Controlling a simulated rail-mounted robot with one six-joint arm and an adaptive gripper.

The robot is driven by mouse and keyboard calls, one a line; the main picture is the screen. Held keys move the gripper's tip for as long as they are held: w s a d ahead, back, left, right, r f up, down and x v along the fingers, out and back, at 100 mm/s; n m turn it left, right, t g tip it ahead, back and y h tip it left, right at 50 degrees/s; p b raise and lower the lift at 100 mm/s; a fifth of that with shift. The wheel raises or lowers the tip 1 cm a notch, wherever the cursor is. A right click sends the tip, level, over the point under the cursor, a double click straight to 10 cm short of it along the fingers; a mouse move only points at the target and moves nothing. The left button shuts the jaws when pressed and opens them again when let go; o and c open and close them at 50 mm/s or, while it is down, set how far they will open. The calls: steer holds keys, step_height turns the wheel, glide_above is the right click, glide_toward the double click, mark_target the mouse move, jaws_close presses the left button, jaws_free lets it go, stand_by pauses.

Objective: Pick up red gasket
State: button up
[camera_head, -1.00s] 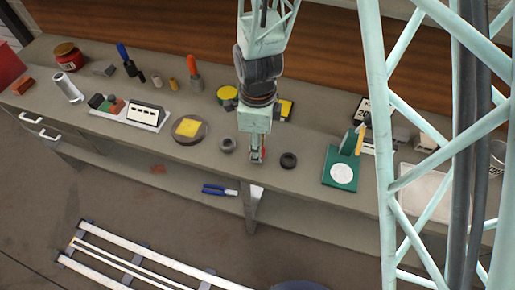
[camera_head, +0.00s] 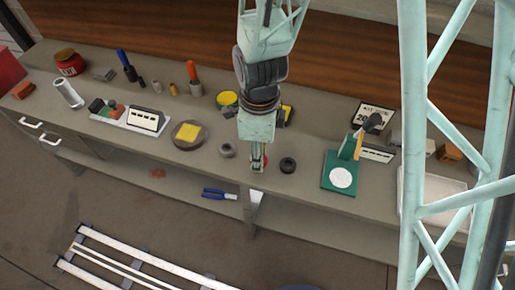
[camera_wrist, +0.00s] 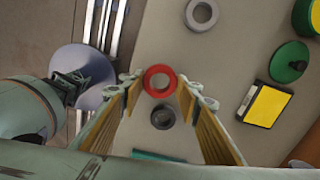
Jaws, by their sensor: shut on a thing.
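The red gasket (camera_wrist: 147,82) is a thick ring between my two fingertips in the wrist view. My gripper (camera_wrist: 159,84) is shut on it, with one finger on each side of the ring. In the head view my gripper (camera_head: 257,166) points down at the front part of the bench, between a grey ring (camera_head: 227,150) and a black ring (camera_head: 288,165). Only a trace of red shows between the fingers there. I cannot tell whether the gasket touches the bench or is just above it.
The grey ring (camera_wrist: 202,14) and the black ring (camera_wrist: 163,116) lie close by in the wrist view. A green stand (camera_head: 341,178) is to the right. A round dish with a yellow pad (camera_head: 189,135) is to the left. The bench's front edge is near.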

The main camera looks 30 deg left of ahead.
steer(key=s+d+r, duration=0.1)
steer(key=s+d, duration=0.6)
steer(key=s, duration=0.2)
steer(key=shift+s+d+r, duration=0.2)
steer(key=shift+s, duration=0.15)
steer(key=shift+w+a, duration=0.1)
stand_by(0.3)
